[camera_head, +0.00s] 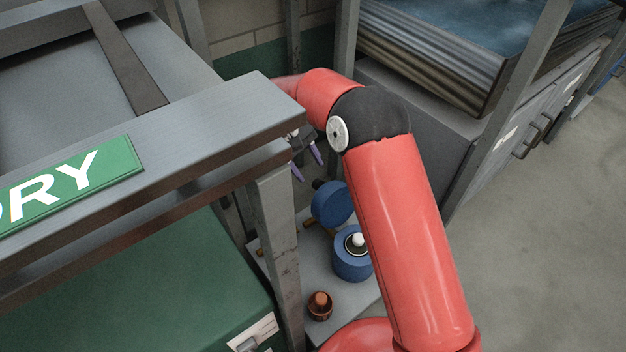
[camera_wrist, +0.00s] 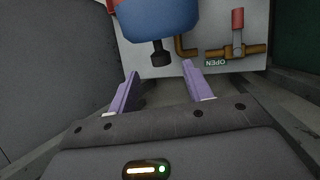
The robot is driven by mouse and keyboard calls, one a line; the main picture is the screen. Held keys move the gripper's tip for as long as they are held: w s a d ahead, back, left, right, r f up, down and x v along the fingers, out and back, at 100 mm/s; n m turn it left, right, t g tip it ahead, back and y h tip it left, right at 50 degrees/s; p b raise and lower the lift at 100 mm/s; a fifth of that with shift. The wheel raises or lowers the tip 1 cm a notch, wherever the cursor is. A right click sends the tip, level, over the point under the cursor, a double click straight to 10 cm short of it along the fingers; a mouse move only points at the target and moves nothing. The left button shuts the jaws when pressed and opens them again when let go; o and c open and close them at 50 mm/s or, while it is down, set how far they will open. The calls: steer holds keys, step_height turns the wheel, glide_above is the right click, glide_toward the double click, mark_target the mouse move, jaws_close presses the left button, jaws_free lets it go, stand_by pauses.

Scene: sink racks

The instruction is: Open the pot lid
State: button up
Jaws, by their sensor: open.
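The blue pot (camera_head: 351,262) stands on a light board, partly hidden behind my red arm. Its top is uncovered, and a white-topped piece shows inside. The round blue lid (camera_head: 332,204) stands tilted up behind the pot. In the wrist view the blue body with a dark knob pointing toward me, which looks like the lid (camera_wrist: 160,18), is cut off by the top edge. My gripper (camera_head: 309,168) is open and empty, with its purple fingers apart. In the wrist view the gripper (camera_wrist: 160,69) has the knob just beyond and between its fingertips, with no clear contact.
A copper-brown round piece (camera_head: 320,305) sits on the board's front. A brown pipe with a red handle (camera_wrist: 238,18) lies by the word OPEN. A grey rack post (camera_head: 276,240) and green box (camera_head: 130,290) crowd the left; a grey cabinet (camera_head: 430,130) stands right.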

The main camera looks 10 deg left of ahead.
mark_target(317, 182)
steer(key=x, duration=0.6)
steer(key=shift+f+b, duration=0.1)
steer(key=shift+b, duration=0.2)
steer(key=shift+c, duration=0.4)
jaws_close()
